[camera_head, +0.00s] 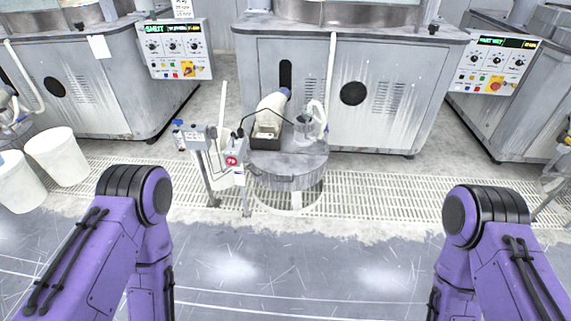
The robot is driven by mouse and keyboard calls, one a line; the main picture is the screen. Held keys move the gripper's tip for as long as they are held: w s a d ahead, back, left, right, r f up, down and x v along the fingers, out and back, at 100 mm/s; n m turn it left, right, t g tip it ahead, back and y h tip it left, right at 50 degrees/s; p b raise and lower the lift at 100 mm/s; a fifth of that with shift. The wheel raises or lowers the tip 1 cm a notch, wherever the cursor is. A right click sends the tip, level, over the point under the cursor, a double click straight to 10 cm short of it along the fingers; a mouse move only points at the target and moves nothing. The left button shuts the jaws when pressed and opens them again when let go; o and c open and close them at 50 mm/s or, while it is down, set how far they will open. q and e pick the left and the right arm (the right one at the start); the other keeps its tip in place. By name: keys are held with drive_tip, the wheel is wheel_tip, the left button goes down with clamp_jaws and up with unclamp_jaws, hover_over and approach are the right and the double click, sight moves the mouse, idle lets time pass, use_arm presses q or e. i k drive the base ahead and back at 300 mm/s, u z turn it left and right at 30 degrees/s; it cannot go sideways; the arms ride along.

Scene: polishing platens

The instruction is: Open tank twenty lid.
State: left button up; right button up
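A round grey tank (285,183) stands on the floor grating in the middle of the view, in front of the central machine. Its flat grey top (290,160) looks closed, and a pale motor-like unit (271,112) and a clear container (304,128) with a hose sit on it. No number twenty is readable on it. My purple arms come in at the lower left and lower right, bent downward. Both grippers are below the picture edge and out of sight.
A stand with small boxes (198,135) and a red round label is just left of the tank. Large grey machines (385,90) line the back. Two white buckets (57,157) stand at far left. The floor (300,270) between my arms and the tank is clear.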

sight(280, 163)
drive_tip(key=u, duration=0.5)
drive_tip(key=i, duration=1.2)
drive_tip(key=z, duration=0.5)
